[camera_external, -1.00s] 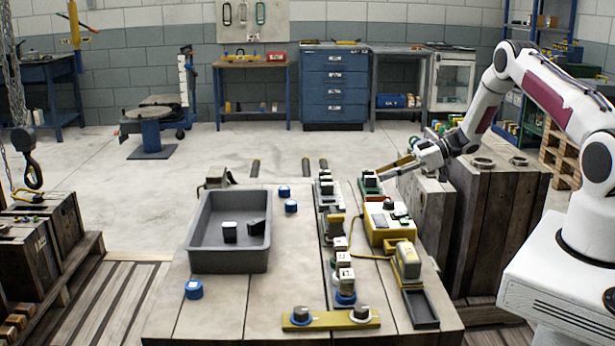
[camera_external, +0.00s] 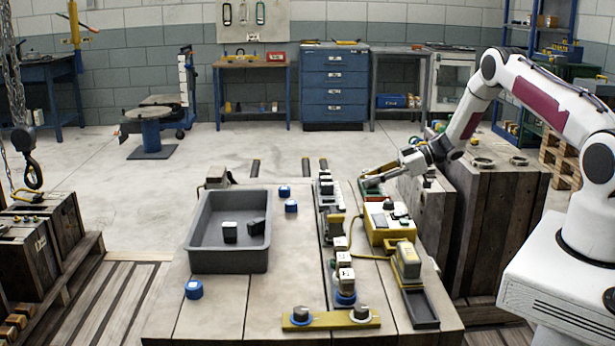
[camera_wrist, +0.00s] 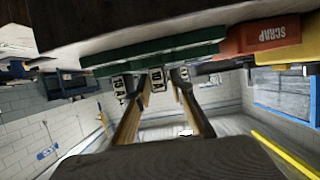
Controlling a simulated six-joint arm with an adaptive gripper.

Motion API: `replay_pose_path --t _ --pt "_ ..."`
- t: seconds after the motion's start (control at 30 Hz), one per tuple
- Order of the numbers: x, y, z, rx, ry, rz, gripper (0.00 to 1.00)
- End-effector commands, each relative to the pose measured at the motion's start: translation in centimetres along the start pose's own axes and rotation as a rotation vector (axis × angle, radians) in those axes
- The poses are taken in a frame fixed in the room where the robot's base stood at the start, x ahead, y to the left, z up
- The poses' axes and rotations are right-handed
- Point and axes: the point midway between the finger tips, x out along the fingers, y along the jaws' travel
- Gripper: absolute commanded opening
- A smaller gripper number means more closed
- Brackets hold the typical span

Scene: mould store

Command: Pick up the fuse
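Small fuses with pale, printed labels sit in a row at a green holder (camera_wrist: 160,57) in the wrist view. They are a left fuse (camera_wrist: 120,88), a middle fuse (camera_wrist: 157,78) and a right fuse (camera_wrist: 180,74). My gripper (camera_wrist: 158,100) is open, its two long fingers spread with the middle fuse between them in the picture; I cannot tell whether they touch it. In the external view my gripper (camera_external: 372,182) is low over the green holder (camera_external: 368,194) at the bench's back right, hiding most of it.
A red SCRAP container (camera_wrist: 268,36) is beside the green holder. In the external view a row of parts (camera_external: 328,190) is just left of my gripper and a yellow box (camera_external: 381,232) is in front. A grey bin (camera_external: 196,240) is farther left.

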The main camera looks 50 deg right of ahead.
Motion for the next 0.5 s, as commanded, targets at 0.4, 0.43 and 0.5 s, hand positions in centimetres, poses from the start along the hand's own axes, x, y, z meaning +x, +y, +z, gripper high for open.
replay_pose_path --t 0.4,0.43,0.5 --pt "-0.03 -0.01 0.01 0.000 0.000 0.000 0.00" --pt "-0.03 -0.01 0.00 0.000 0.000 0.000 0.00" --pt "-0.03 0.00 0.00 0.000 0.000 0.000 0.00"
